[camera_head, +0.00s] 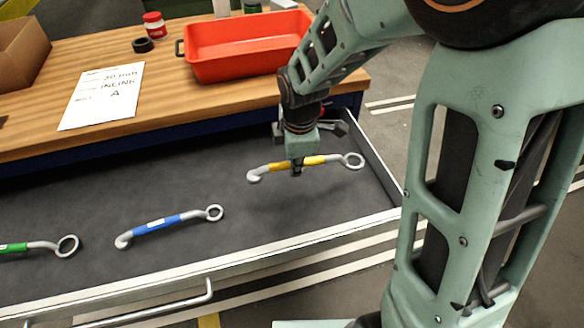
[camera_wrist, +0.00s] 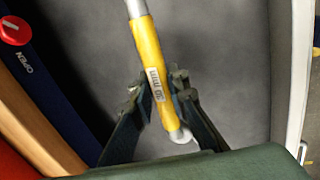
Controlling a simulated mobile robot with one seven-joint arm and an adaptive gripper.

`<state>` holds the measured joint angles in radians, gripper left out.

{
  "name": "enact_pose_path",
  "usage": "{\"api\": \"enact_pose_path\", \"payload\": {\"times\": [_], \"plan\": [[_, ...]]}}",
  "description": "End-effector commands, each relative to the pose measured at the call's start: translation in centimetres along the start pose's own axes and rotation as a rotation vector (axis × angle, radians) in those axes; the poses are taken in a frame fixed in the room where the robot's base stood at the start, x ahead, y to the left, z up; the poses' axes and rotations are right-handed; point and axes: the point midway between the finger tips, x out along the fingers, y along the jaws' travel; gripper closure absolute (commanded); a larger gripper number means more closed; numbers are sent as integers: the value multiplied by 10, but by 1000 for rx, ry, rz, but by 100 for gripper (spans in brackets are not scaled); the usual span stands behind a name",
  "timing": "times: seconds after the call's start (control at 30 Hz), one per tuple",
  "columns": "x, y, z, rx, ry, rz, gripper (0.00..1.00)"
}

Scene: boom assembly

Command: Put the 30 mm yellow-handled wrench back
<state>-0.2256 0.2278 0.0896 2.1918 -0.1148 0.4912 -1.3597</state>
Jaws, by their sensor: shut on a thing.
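The yellow-handled wrench (camera_head: 312,161) is at the right end of the open drawer (camera_head: 75,215), with its ring end to the right and its hooked end to the left. My gripper (camera_head: 297,171) points down and is shut on the middle of the yellow handle. In the wrist view my gripper (camera_wrist: 160,88) has a finger on each side of the yellow handle (camera_wrist: 148,50), and a label with "mm" shows between them; its number is too blurred to read. I cannot tell whether the wrench touches the drawer floor.
A blue-handled wrench (camera_head: 165,223) and a green-handled wrench (camera_head: 38,246) lie further left in the drawer.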

Motion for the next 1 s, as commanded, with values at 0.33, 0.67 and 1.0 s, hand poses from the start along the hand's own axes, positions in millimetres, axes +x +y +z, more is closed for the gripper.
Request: {"api": "enact_pose_path", "payload": {"times": [0.33, 0.67, 1.0], "plan": [[9, -2, -6, -86, 20, 2, 100], [40, -9, -6, -84, 19, 1, 100], [74, -17, -7, -84, 20, 1, 100]]}}
